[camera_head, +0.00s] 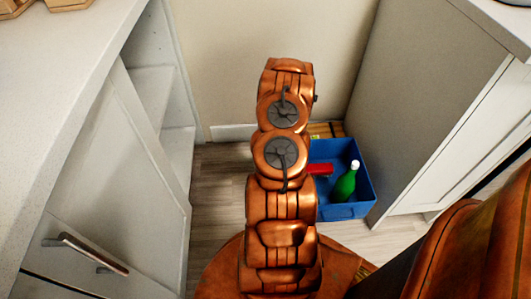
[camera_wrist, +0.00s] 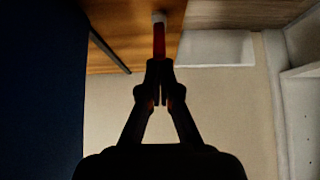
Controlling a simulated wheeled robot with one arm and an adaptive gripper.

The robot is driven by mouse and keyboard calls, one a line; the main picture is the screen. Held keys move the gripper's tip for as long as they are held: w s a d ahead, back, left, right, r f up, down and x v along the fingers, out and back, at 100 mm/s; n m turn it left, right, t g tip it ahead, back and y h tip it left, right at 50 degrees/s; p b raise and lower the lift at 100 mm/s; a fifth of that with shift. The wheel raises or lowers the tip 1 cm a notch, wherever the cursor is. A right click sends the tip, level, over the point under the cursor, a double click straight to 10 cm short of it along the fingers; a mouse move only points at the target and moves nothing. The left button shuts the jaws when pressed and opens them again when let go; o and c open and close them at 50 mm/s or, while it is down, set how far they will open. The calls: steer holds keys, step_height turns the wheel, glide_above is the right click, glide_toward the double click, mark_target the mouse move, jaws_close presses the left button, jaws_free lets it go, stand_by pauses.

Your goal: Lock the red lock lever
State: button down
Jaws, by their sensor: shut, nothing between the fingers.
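The red lock lever (camera_wrist: 159,42) shows in the wrist view as a narrow red bar with a pale end, against an orange-brown wooden surface (camera_wrist: 108,62). My gripper (camera_wrist: 161,70) is shut just below it in the picture, its fingertips at the lever's lower end. I cannot tell whether they touch it. In the head view my arm hides the gripper. A red piece (camera_head: 320,169) shows right of my arm over the blue box; I cannot tell whether it is the lever.
The blue box (camera_head: 346,211) holds a green bottle (camera_head: 346,186) and stands before a wooden item (camera_head: 326,130). A white shelf unit (camera_head: 150,95) is on the left, a grey cabinet (camera_head: 420,90) on the right. Some floor (camera_head: 222,185) is clear left of my arm.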

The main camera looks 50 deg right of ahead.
steer(key=shift+r+p, duration=0.5)
steer(key=shift+r, duration=0.3)
steer(key=shift+w, duration=0.1)
step_height(320, 180, up, 9)
steer(key=s+a+p, duration=0.2)
steer(key=p, duration=0.1)
stand_by(1.0)
steer(key=shift+a, duration=0.1)
stand_by(0.4)
